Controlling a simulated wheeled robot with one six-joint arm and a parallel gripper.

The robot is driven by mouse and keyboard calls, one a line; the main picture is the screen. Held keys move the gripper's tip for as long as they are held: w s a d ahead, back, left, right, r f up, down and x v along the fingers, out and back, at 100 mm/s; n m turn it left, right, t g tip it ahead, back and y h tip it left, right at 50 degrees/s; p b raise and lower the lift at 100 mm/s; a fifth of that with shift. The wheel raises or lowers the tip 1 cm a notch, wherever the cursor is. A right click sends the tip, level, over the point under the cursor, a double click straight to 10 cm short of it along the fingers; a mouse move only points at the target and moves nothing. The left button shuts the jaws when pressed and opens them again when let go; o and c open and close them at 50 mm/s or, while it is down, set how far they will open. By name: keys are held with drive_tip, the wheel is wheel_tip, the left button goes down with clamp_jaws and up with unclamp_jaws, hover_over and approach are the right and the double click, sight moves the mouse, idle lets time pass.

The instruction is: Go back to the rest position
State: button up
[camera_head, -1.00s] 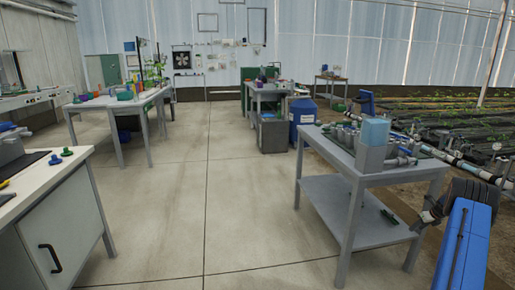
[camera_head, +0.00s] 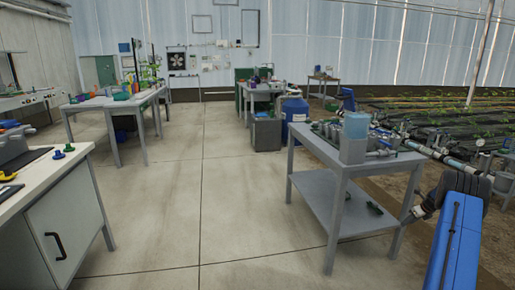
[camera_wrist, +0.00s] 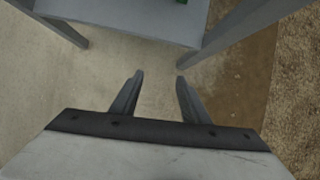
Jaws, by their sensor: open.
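My gripper (camera_wrist: 157,82) shows in the wrist view with its two dark fingers apart and nothing between them. It points down over the bare floor, beside the legs and lower shelf of a grey table. In the head view my blue arm is at the lower right, close to the right side of the grey skid table (camera_head: 340,201). The gripper's fingers cannot be made out in that view.
A white cabinet (camera_head: 70,215) stands at the left. A blue drum (camera_head: 293,110) and a grey bin (camera_head: 266,134) stand further back. The middle concrete floor (camera_head: 190,200) is clear.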

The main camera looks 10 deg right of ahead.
drive_tip(key=s+a+r+n, duration=0.1)
drive_tip(key=a+r+n, duration=0.7)
drive_tip(key=a+r, duration=1.3)
drive_tip(key=s+a+r+n, duration=0.4)
drive_tip(key=s+a+r, duration=0.25)
drive_tip(key=a, duration=0.45)
drive_tip(key=s+a+r+n, duration=0.55)
drive_tip(key=a+r, duration=0.25)
drive_tip(key=a, duration=0.3)
drive_tip(key=s+a+r+n, duration=0.2)
drive_tip(key=s+a+n, duration=0.2)
drive_tip(key=s+a, duration=0.45)
drive_tip(key=s+a+r+n, duration=0.2)
drive_tip(key=s+a+n, duration=0.3)
drive_tip(key=s, duration=0.6)
drive_tip(key=s+a+f+n, duration=0.2)
drive_tip(key=s, duration=0.5)
drive_tip(key=s+a+f+n, duration=0.2)
drive_tip(key=s+a+n, duration=0.1)
drive_tip(key=s, duration=0.5)
drive_tip(key=s+a+f+n, duration=0.2)
drive_tip(key=s+a, duration=0.1)
drive_tip(key=s, duration=0.5)
drive_tip(key=shift+f+n+g, duration=0.3)
drive_tip(key=shift+f+n, duration=0.05)
drive_tip(key=shift+f, duration=0.05)
